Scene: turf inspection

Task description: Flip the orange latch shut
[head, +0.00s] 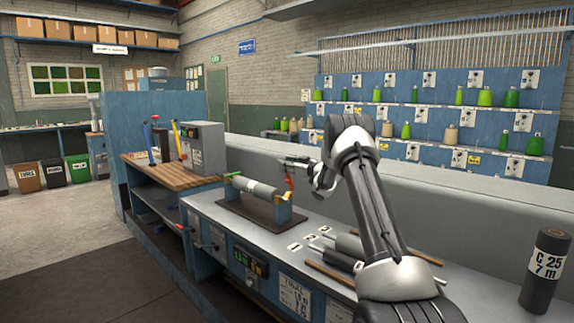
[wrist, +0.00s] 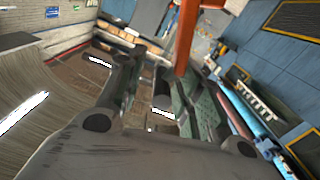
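The roller lies across a stand with a dark base (head: 250,217) on the bench. My gripper (head: 287,163) is at the latch's upper end, reaching in from the right. In the wrist view the latch is an orange bar (wrist: 186,36) by the tip of the right finger. The fingers (wrist: 152,70) are apart, with nothing seen between them. I cannot tell whether a finger touches the latch.
Rods and dark rolls (head: 342,258) lie on the bench right of the stand, by numbered labels. A black roll marked C 25 (head: 545,268) stands at the far right. A grey box (head: 204,147) sits on the wooden bench at left. A low grey wall (head: 420,205) runs behind.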

